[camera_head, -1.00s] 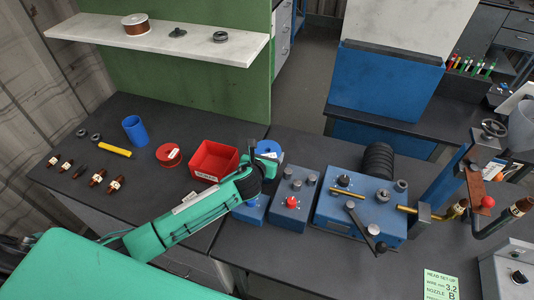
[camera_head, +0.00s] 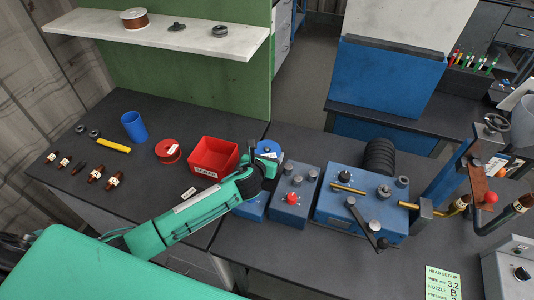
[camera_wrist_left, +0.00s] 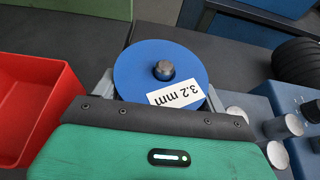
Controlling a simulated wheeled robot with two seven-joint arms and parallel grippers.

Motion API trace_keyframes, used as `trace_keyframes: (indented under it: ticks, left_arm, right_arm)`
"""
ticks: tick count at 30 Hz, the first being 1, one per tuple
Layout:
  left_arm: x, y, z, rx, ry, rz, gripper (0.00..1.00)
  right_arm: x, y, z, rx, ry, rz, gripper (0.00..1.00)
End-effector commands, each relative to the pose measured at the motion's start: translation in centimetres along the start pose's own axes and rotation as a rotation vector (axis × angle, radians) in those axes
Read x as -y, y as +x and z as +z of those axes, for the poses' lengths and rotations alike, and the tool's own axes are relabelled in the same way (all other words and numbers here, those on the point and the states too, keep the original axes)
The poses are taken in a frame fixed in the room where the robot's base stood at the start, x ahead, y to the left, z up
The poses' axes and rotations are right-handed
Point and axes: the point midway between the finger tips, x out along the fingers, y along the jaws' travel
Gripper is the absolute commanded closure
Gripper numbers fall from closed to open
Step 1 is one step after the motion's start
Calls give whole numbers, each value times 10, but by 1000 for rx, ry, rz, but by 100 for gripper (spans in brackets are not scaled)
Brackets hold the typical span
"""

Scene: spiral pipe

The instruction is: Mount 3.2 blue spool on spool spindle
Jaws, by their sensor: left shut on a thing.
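The blue spool (camera_head: 268,147) carries a white label reading 3.2 mm in the left wrist view (camera_wrist_left: 137,72). My left gripper (camera_head: 265,156) is shut on it, with a grey finger on either side of the rim. A grey metal post with a rounded top, the spool spindle (camera_wrist_left: 164,70), shows in the spool's centre hole. The spool looks level around it. How far down the spool sits is hidden by the spool and gripper. My right gripper is not in view.
A red bin (camera_head: 213,157) stands just left of the gripper. Blue control boxes with knobs (camera_head: 294,190) and a larger blue machine (camera_head: 350,222) stand close on the right.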

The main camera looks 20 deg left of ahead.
Motion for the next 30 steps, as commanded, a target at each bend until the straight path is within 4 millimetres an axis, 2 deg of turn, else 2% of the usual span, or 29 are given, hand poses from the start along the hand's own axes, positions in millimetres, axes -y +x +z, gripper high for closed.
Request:
trace_keyframes:
  ticks: [3,4,7,15,19,23,30]
  left_arm:
    - [0,1,0,4,0,-1,75]
    - [0,1,0,5,0,-1,22]
    - [0,1,0,4,0,-1,3]
    - [0,0,-4,-2,0,0,1]
    - [0,-7,-3,0,1,-1,1]
    - [0,-25,-4,0,1,-2,1]
    - [0,-70,-4,1,1,-2,1]
  right_arm:
    - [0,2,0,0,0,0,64]
    - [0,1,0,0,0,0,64]
    - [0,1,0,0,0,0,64]
    - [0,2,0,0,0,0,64]
    - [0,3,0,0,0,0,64]
    - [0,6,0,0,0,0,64]
    - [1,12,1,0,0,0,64]
